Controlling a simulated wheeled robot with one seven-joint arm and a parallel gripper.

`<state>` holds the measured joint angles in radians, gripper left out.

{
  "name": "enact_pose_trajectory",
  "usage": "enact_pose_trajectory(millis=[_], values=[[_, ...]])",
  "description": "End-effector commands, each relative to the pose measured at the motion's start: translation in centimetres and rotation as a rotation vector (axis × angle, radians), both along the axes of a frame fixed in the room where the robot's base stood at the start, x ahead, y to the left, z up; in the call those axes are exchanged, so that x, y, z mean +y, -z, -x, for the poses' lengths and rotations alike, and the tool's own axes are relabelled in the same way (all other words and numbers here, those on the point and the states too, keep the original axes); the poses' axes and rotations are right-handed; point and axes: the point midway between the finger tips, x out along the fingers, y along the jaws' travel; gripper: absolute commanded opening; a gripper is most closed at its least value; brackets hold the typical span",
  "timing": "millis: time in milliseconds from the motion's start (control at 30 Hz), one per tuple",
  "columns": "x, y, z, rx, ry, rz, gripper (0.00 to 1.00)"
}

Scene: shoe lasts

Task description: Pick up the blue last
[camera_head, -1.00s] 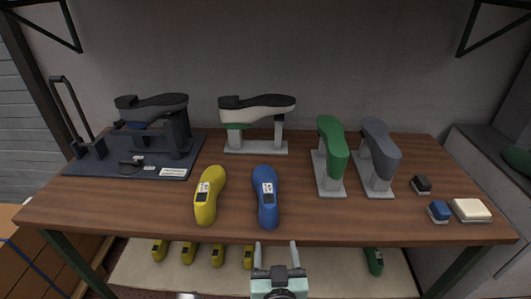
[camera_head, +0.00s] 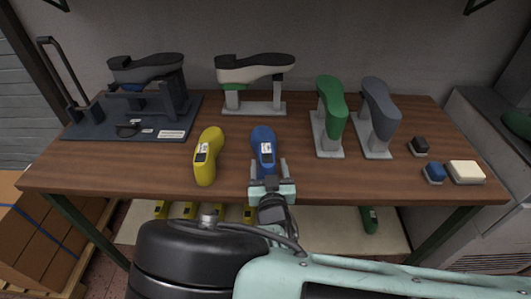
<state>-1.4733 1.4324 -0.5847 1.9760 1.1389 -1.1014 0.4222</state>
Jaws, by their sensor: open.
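The blue last (camera_head: 264,143) lies on the wooden table near its front edge, toe pointing to the back, with a white and dark label on top. My gripper (camera_head: 268,170) is open at the near end of the blue last. Its two fingers point to the back, one on each side of the last's near end. The near end is partly hidden by the gripper, and I cannot tell whether the fingers touch it.
A yellow last (camera_head: 207,157) lies just left of the blue one. A green last (camera_head: 331,108) and a grey last (camera_head: 381,108) stand on stands to the right. Brushes (camera_head: 435,173) lie at the right. A dark press (camera_head: 148,95) stands at the back left.

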Motion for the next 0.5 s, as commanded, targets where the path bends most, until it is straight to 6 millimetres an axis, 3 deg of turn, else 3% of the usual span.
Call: enact_pose_trajectory(millis=[300,500], values=[[0.5,0.0,-4.2,0.0,0.001,0.001,0.63],[0.5,-0.1,-4.7,0.002,0.001,0.001,0.63]])
